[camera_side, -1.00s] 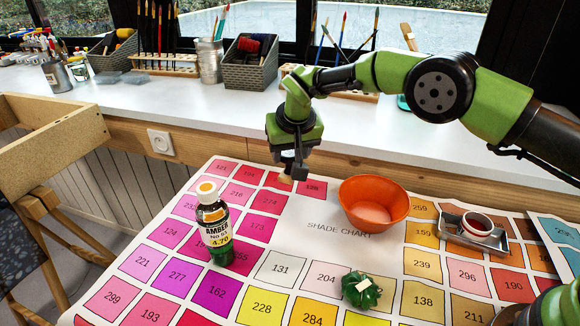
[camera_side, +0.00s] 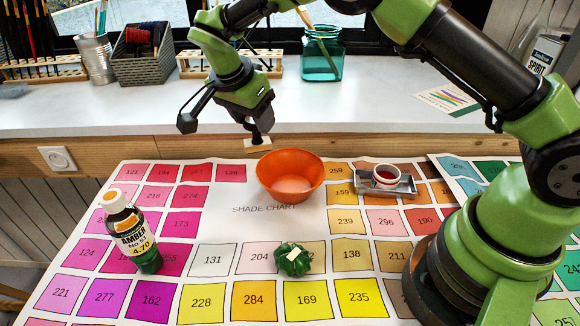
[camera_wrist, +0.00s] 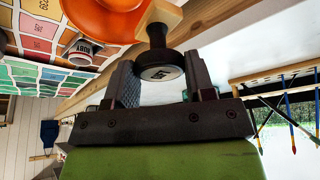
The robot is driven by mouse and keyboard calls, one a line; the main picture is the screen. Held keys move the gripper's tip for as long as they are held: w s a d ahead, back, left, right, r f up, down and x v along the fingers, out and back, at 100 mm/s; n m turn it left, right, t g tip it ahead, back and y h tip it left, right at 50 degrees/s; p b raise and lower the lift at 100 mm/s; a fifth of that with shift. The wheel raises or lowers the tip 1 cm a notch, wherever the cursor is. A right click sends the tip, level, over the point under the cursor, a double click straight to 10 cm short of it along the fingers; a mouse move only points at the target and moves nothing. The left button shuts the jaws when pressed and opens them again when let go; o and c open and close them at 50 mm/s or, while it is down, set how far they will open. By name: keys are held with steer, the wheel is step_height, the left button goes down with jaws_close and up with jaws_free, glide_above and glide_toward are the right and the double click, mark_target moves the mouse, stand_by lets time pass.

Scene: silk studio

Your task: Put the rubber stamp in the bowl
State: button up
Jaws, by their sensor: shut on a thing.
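The rubber stamp (camera_side: 262,141) has a dark handle and a pale wooden base. In the wrist view the stamp (camera_wrist: 157,38) sits between the two fingers. My gripper (camera_side: 252,126) is shut on its handle and holds it in the air, base away from the jaws. The orange bowl (camera_side: 291,178) stands on the shade chart. In the side view the stamp shows just above and left of the bowl's far rim. In the wrist view the bowl (camera_wrist: 95,17) is at the upper left, near the stamp. The bowl's inside looks empty.
An amber bottle (camera_side: 132,235) stands at the left of the shade chart (camera_side: 220,212). A green lump-like object (camera_side: 292,260) lies in front of the bowl. A metal tray (camera_side: 400,186) with a small red-filled cup is to the bowl's right. A counter (camera_side: 130,115) runs behind.

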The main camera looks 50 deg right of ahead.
steer(key=s+d+m+g, duration=0.3)
steer(key=s+m, duration=0.2)
steer(key=m, duration=0.2)
glide_above(288, 189)
steer(key=shift+y, duration=0.3)
steer(key=shift+f, duration=4.6)
steer(key=shift+f, duration=0.15)
steer(key=o, duration=0.9)
steer(key=v, duration=1.2)
steer(key=shift+s+r, duration=0.1)
steer(key=shift+r, duration=0.1)
